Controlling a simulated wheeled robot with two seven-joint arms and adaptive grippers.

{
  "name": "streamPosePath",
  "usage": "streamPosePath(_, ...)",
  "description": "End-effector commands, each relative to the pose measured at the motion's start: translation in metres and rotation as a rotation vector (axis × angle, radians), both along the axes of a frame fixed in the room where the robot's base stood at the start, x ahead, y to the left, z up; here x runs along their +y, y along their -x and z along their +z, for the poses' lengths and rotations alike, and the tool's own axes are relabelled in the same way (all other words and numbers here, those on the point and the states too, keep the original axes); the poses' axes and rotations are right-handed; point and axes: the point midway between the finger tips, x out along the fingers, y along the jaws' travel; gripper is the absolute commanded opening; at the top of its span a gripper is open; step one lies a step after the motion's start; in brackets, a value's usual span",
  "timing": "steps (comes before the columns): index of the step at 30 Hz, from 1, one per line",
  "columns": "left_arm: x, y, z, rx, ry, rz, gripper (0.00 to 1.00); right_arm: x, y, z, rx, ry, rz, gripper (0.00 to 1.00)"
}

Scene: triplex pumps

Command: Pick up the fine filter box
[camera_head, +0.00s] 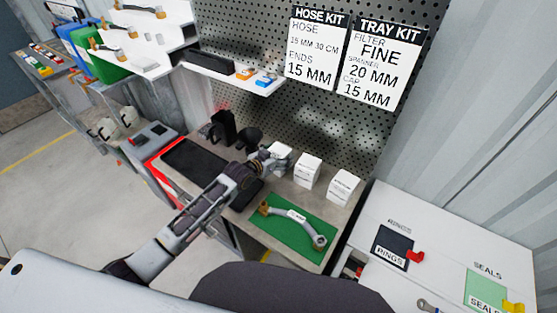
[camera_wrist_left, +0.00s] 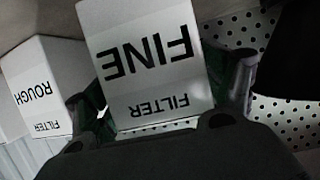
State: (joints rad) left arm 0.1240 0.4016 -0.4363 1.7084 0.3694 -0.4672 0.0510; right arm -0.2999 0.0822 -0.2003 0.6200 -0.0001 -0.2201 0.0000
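The fine filter box (camera_wrist_left: 152,60) is white with black FINE FILTER lettering, upside down in the left wrist view. It sits between the two fingers of my left gripper (camera_wrist_left: 168,92), one on each side and close to its sides. I cannot tell whether both fingers press on it. In the head view the fine filter box (camera_head: 281,149) is partly hidden by my left gripper (camera_head: 268,158), at the far left of a row of white boxes on the bench. I cannot tell whether it is off the bench. My right gripper is out of view.
The rough filter box (camera_wrist_left: 45,85) stands beside it. Two white boxes (camera_head: 307,171) (camera_head: 343,187) stand right of my gripper. A green mat (camera_head: 275,226) with a hose lies in front. A perforated panel (camera_head: 300,122) rises behind, with a shelf (camera_head: 225,72) above. Dark stands (camera_head: 222,128) are at left.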

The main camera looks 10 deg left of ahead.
Motion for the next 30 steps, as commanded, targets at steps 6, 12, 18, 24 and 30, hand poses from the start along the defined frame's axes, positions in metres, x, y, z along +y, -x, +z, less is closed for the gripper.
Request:
streamPosePath(6, 0.0, 0.0, 0.0, 0.0, 0.0, 0.0, 0.48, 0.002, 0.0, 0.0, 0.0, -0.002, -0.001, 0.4)
streamPosePath(12, 0.0, 0.0, 0.001, -0.002, 0.001, 0.0, 0.36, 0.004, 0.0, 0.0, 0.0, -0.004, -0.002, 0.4)
streamPosePath(18, 0.0, 0.0, 0.002, -0.002, 0.001, 0.0, 0.35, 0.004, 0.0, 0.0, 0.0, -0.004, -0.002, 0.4)
streamPosePath(24, 0.0, -0.001, 0.014, -0.004, 0.001, 0.0, 0.35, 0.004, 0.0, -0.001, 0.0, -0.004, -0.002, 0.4)
streamPosePath(30, 0.0, -0.001, 0.04, -0.007, 0.002, 0.0, 0.35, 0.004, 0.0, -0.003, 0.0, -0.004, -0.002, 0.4)
